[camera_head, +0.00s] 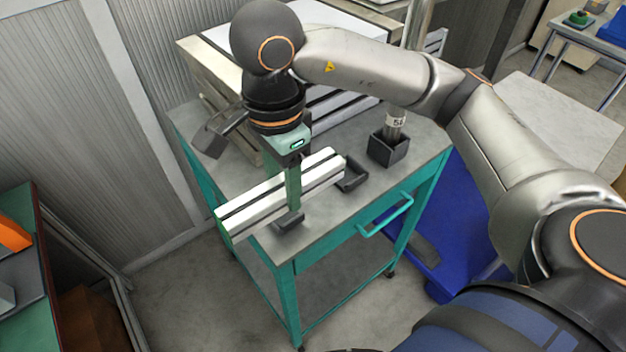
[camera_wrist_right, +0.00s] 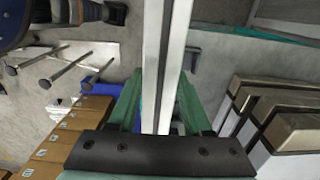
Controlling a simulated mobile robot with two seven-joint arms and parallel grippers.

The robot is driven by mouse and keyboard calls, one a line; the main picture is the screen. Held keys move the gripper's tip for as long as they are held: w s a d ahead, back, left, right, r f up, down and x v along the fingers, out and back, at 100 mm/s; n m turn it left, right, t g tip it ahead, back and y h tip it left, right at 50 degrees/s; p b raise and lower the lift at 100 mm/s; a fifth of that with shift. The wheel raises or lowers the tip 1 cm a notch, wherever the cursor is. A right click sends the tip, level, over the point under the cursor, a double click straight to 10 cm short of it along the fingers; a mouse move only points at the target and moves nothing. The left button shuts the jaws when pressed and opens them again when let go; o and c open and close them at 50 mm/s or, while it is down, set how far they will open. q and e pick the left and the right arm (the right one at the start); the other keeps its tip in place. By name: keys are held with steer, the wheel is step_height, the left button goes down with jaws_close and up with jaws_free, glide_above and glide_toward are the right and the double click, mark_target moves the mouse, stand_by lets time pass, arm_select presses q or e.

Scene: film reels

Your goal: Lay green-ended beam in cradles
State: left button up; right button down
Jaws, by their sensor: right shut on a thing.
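In the right wrist view the beam (camera_wrist_right: 167,50) passes between the fingers of my right gripper (camera_wrist_right: 160,110). One dark cradle (camera_head: 287,222) is below the beam near the cart's front edge, and another (camera_head: 352,174) is by its right end. Whether the beam touches them I cannot tell. My left gripper is not visible.
The cart's grey top (camera_head: 425,150) has a dark square holder (camera_head: 388,150) with an upright metal post at the right. Large pale boxed blocks stand behind my arm. A teal handle (camera_head: 385,216) juts from the cart's front. A corrugated wall (camera_head: 75,110) is at the left.

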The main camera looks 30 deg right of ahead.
steer(key=w+d+f, duration=0.2)
steer(key=d+f, duration=0.1)
steer(key=f, duration=0.1)
steer(key=w+d+f+p, duration=0.1)
steer(key=w+d+f, duration=0.1)
steer(key=d+f, duration=0.2)
steer(key=w+d+f+p, duration=0.1)
steer(key=w+d+f, duration=0.1)
steer(key=d+f, duration=0.1)
steer(key=shift+w+d+f, duration=0.15)
steer(key=shift+w+f, duration=0.15)
steer(key=shift+f, duration=0.3)
steer(key=shift+f, duration=0.1)
steer(key=shift+f+b, duration=0.45)
steer(key=shift+b, duration=0.15)
steer(key=shift+c, duration=1.7)
jaws_free()
steer(key=shift+r, duration=0.1)
